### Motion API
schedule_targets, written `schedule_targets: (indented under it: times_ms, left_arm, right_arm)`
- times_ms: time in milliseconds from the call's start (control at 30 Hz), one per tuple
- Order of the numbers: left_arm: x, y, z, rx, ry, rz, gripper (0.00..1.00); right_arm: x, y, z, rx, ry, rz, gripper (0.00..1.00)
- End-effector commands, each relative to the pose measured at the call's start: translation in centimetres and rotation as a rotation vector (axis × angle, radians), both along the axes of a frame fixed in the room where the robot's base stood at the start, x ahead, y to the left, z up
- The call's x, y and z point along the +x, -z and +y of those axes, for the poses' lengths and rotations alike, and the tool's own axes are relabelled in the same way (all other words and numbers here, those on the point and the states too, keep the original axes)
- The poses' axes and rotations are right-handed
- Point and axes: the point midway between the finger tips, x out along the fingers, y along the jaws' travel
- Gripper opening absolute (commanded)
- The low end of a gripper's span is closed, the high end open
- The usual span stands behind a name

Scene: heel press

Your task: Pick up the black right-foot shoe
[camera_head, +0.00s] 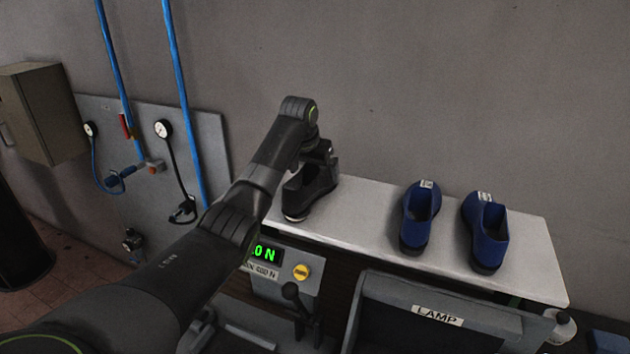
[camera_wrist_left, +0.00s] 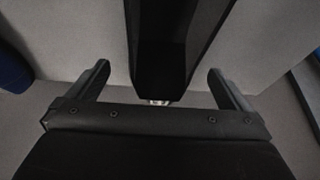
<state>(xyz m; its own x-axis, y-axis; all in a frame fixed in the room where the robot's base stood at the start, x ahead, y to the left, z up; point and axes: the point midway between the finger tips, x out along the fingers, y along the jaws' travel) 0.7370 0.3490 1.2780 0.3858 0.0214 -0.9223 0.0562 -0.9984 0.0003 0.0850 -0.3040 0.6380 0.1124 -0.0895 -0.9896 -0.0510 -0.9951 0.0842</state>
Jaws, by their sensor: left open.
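A black shoe (camera_head: 312,192) stands on the left part of the light shelf (camera_head: 375,214) in the head view. My left arm partly covers it. My left gripper (camera_head: 322,158) is above the shoe's far end, and its fingers are mostly hidden there. In the left wrist view my left gripper (camera_wrist_left: 160,82) is open, with one finger on each side. The black shoe (camera_wrist_left: 170,45) lies between and beyond the fingers, with gaps on both sides. I cannot tell from its shape which foot it fits. My right gripper is not in view.
Two blue shoes (camera_head: 416,218) (camera_head: 486,232) stand apart on the shelf's right part. Below are a panel with a green display (camera_head: 265,252), a black lever (camera_head: 297,302) and a box labelled LAMP (camera_head: 437,315). A gauge board (camera_head: 150,190) is at left. A wall is behind.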

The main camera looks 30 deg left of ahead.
Motion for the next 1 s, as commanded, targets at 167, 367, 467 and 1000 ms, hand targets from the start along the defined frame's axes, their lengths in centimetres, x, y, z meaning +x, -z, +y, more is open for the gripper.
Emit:
schedule_targets:
  times_ms: [167, 367, 467, 1000]
  left_arm:
    - [-0.2, 1.3, -0.1, 0.001, 0.000, -0.001, 1.00]
    - [-0.2, 1.3, 0.0, 0.001, 0.000, -0.002, 1.00]
    - [-0.2, 1.3, 0.0, 0.001, -0.001, -0.001, 0.88]
    - [-0.2, 1.3, 0.0, 0.001, 0.000, -0.001, 0.38]
  right_arm:
    - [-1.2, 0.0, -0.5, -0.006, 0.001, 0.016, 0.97]
    - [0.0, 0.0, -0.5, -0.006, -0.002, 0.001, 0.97]
    - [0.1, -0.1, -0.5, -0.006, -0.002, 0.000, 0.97]
    - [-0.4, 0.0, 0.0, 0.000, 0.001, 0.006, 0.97]
